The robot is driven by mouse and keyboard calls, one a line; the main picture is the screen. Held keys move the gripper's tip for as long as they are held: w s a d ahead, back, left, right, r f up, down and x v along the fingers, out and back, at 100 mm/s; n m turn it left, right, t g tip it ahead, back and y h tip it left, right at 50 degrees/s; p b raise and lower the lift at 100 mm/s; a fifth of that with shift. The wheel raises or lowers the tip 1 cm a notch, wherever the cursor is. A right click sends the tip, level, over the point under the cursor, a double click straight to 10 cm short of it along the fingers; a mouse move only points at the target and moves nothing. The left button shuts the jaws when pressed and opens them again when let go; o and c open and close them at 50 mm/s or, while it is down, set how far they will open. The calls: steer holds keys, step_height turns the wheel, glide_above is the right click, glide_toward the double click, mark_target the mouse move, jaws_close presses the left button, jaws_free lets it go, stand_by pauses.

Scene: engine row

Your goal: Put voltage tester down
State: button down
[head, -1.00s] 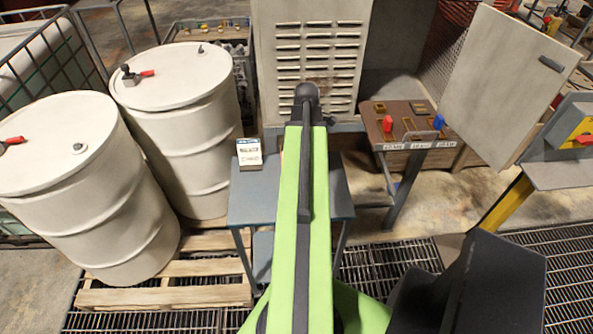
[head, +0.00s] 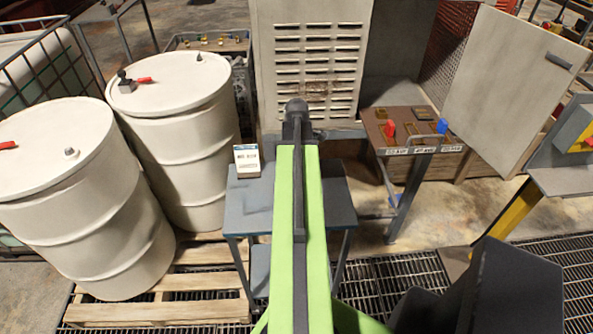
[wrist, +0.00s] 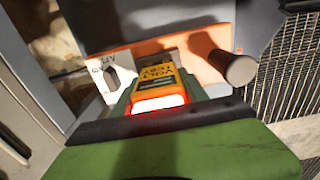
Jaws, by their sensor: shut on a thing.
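The yellow-orange voltage tester (wrist: 157,78), with dark lettering and a glowing white-red end, shows in the wrist view. My gripper (wrist: 165,92) is shut on it, with green parts on both sides. Just beyond the tester are a white plate (wrist: 98,75) with dark marks reading about 24V, an orange strip (wrist: 150,45) and a brown-grey round peg (wrist: 238,68). I cannot tell whether the tester touches any of them. In the head view my arm hides the gripper and the tester above a blue-grey table (head: 248,212).
A white labelled card or box (head: 247,159) stands at the table's back left. Two white drums (head: 180,125) stand on a pallet at left. A louvred cabinet (head: 311,70) rises behind. A brown panel (head: 408,113) with red and blue parts is at right. The table's left part is clear.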

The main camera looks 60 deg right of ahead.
steer(key=c, duration=0.6)
jaws_free()
step_height(320, 180, up, 12)
steer(key=p, duration=1.2)
steer(key=shift+r+p, duration=0.25)
steer(key=shift+p, duration=0.15)
steer(key=shift+f, duration=0.1)
